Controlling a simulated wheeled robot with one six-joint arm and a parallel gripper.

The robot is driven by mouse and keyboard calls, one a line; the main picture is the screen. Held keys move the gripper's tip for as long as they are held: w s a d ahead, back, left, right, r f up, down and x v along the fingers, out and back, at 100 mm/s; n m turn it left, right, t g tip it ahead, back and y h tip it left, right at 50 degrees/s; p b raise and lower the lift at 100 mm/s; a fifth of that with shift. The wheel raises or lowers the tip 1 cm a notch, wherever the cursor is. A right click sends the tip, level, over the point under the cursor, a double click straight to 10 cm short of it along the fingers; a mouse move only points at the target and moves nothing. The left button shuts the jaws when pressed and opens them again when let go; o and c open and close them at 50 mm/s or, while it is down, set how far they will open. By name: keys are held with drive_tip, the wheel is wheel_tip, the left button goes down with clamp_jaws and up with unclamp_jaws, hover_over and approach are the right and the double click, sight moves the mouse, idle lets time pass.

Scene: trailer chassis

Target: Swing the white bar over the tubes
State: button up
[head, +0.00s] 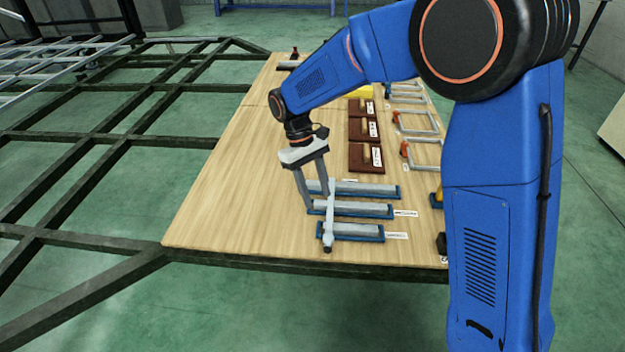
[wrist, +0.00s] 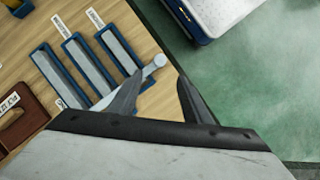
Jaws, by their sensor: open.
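The white bar (head: 330,215) lies across the left part of the grey tubes (head: 352,231), which rest in blue trays (head: 375,239) at the near end of the wooden table. The bar's near end has a dark tip at the table's front edge. My gripper (head: 318,200) is open and points down beside the bar's far part. In the wrist view, the white bar (wrist: 155,66) runs behind one finger of my gripper (wrist: 160,76), and its round end shows between the fingertips. I cannot tell whether a finger touches the bar.
Dark brown boxes (head: 366,156) with labels stand behind the trays. Grey clamp frames with orange ends (head: 420,128) lie at the right. The wooden table (head: 225,205) is clear left of the trays. A dark steel chassis frame (head: 100,190) stretches to the left.

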drive_tip(key=shift+v, duration=1.9)
drive_tip(key=s+d+r+m+t+y, duration=0.15)
drive_tip(key=s+d+r, duration=0.3)
drive_tip(key=d, duration=0.55)
drive_tip(key=s+d+r+m+t+y, duration=0.1)
drive_tip(key=s+d+r+m+t, duration=0.2)
drive_tip(key=d+r, duration=0.5)
drive_tip(key=s+d+f+m+t, duration=0.3)
drive_tip(key=s+d+m, duration=0.1)
drive_tip(key=s+d, duration=1)
drive_tip(key=s, duration=0.3)
drive_tip(key=shift+s+d+t+y, duration=0.2)
drive_tip(key=shift+d+t+y, duration=0.15)
drive_tip(key=shift+d, duration=0.05)
drive_tip(key=shift+f, duration=0.1)
